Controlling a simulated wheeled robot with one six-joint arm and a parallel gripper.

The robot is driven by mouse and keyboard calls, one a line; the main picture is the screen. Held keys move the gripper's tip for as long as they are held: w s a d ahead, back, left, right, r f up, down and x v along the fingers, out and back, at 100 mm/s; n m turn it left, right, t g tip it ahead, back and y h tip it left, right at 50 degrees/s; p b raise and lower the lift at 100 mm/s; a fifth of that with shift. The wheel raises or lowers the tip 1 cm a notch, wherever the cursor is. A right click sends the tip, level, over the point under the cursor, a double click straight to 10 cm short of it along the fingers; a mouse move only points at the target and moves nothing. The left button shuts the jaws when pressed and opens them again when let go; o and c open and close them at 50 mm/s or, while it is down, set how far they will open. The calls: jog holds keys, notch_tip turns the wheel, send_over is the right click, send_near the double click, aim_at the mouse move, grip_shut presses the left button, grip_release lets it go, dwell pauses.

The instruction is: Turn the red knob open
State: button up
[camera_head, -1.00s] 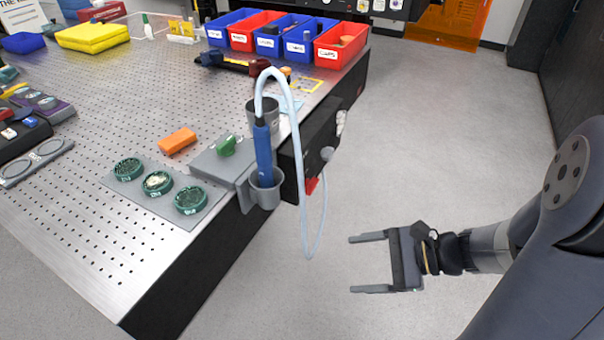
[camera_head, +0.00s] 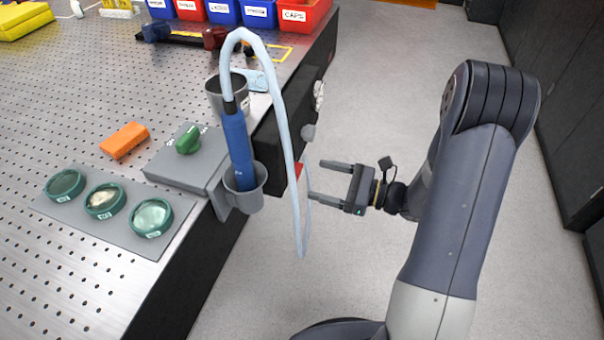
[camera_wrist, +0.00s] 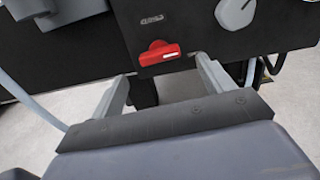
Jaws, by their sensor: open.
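The red knob (camera_wrist: 159,53) sits on the lower part of a black panel (camera_wrist: 100,45) in the wrist view, under a small label that seems to read "CLOSED". Its handle lies roughly horizontal. In the head view only a small red bit of the knob (camera_head: 298,170) shows, partly hidden by the pale hose. My gripper (camera_head: 315,179) is open and empty, its fingers pointing left toward the panel's side. In the wrist view the fingers (camera_wrist: 160,75) are spread to either side, below the knob, and do not touch it.
A pale hose (camera_head: 288,130) loops down from a blue handpiece (camera_head: 238,150) in a grey cup, hanging close to my fingertips. A grey knob (camera_wrist: 236,12) sits up and right of the red one. Open floor (camera_head: 385,90) lies right of the table.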

aim_at(300, 174)
jog(key=x, duration=0.5)
jog(key=shift+w+a, duration=0.1)
jog(key=shift+a, duration=0.2)
jog(key=shift+c, duration=0.6)
jog(key=c, duration=0.9)
jog(key=shift+o, duration=0.2)
jog(key=shift+r+m, duration=0.1)
jog(key=shift+m, duration=0.2)
jog(key=shift+p, duration=0.3)
jog(key=o, duration=1)
